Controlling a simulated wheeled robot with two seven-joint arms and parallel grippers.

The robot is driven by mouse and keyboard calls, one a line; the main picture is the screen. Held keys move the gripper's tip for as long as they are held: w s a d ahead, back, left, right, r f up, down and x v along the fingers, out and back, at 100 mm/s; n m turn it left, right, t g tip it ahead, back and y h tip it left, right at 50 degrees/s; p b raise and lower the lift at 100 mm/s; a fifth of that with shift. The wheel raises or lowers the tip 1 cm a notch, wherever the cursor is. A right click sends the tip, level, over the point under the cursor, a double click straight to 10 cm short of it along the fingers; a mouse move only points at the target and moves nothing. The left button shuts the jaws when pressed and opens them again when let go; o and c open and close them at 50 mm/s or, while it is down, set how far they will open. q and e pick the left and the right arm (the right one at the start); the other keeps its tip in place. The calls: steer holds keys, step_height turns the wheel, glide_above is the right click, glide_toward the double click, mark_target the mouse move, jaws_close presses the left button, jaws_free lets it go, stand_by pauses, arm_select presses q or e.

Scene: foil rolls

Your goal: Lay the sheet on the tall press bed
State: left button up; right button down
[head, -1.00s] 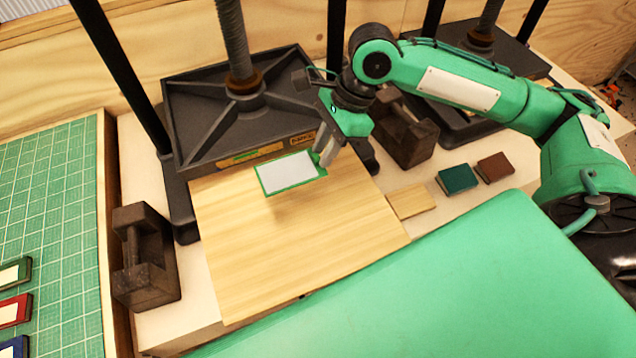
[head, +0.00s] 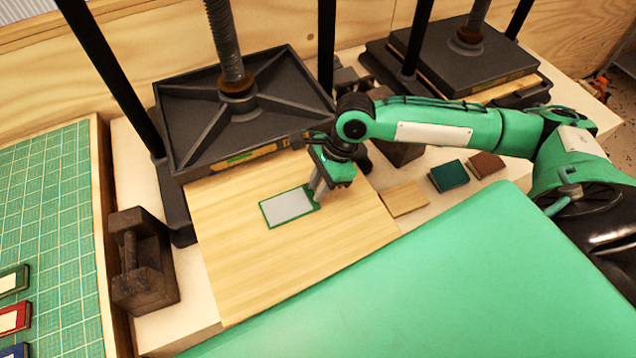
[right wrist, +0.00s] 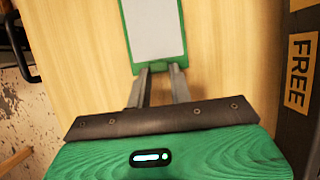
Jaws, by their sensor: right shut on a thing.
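The sheet (head: 287,208) is a pale grey rectangle with a green border, lying flat over the light wooden bed board (head: 240,270) in front of the left press. My right gripper (head: 315,199) is shut on the sheet's right edge in the head view. In the right wrist view the sheet (right wrist: 154,28) extends from between the fingertips (right wrist: 160,68), with wood below it. I cannot tell whether it touches the board. The left press's dark platen (head: 200,135) is behind the sheet. My left gripper is not in view.
A second press (head: 455,62) stands at the back right. Dark iron weights stand at the left (head: 142,270) and behind my right arm. A wooden block (head: 405,198), teal block (head: 449,176) and brown block (head: 486,165) lie at the right. A green gridded mat (head: 50,220) is at far left.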

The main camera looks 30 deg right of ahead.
steer(key=c, duration=1.3)
jaws_free()
steer(key=shift+o, duration=0.2)
steer(key=shift+d+r, duration=0.2)
steer(key=shift+r, duration=0.15)
steer(key=b+v, duration=0.1)
steer(key=v, duration=1)
steer(key=shift+r, duration=0.2)
